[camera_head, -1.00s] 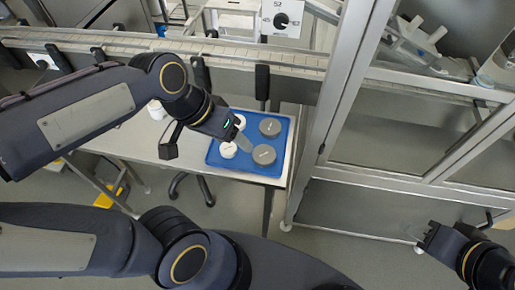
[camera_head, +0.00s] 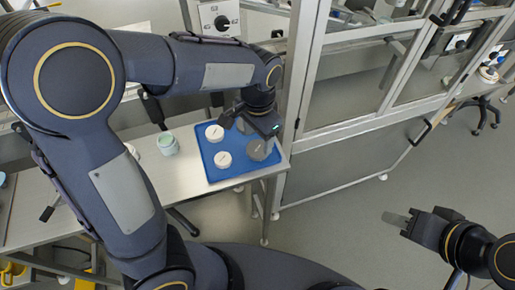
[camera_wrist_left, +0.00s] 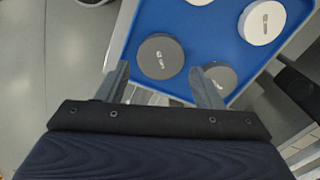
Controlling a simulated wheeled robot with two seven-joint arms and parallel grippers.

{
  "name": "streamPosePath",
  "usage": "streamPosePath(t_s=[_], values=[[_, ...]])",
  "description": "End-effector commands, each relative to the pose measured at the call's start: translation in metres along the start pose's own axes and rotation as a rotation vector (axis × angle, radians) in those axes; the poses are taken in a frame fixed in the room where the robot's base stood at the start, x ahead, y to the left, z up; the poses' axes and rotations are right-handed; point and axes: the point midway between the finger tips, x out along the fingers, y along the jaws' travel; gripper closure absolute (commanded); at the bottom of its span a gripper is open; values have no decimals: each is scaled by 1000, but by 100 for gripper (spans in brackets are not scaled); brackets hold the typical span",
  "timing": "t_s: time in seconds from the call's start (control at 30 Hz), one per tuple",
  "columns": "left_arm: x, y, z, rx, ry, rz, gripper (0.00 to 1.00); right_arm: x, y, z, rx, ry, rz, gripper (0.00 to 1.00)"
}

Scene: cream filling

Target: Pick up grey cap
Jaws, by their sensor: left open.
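The blue tray (camera_head: 213,176) lies on the white table and holds white caps and grey caps. Two white caps (camera_head: 214,132) (camera_head: 222,159) show on its left part in the head view. One grey cap (camera_head: 259,150) shows at its right, partly covered by my left gripper (camera_head: 249,140). In the left wrist view, one grey cap (camera_wrist_left: 161,56) lies ahead between the open fingers of my left gripper (camera_wrist_left: 158,72), and a second grey cap (camera_wrist_left: 222,75) is partly behind the right finger. My left gripper is empty. My right gripper (camera_head: 396,219) is far right, away from the tray; its opening is unclear.
A pale green-lidded jar (camera_head: 167,143) stands on the table (camera_head: 180,178) left of the tray. A metal-framed glass cabinet (camera_head: 300,100) rises close to the tray's right. Open floor (camera_head: 340,230) lies in front of the cabinet.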

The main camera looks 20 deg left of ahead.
Motion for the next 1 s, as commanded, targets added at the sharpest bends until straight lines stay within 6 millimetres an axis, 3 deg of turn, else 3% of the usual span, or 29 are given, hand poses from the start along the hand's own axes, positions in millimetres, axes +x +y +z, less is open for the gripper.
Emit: streamPosePath(t_s=[0.13,0.3,0.53,0.73,1.0], values=[[25,-1,0,-1,-6,1,40,0,0,0,0,0,0,64],[39,-1,-1,-1,-1,0,40,1,0,0,0,0,0,64],[39,-1,-1,-1,0,1,41,1,0,0,0,0,0,64],[39,-1,-1,-1,1,1,67,1,0,0,0,0,0,64],[36,-1,-2,-1,3,1,67,0,0,0,0,0,0,64]])
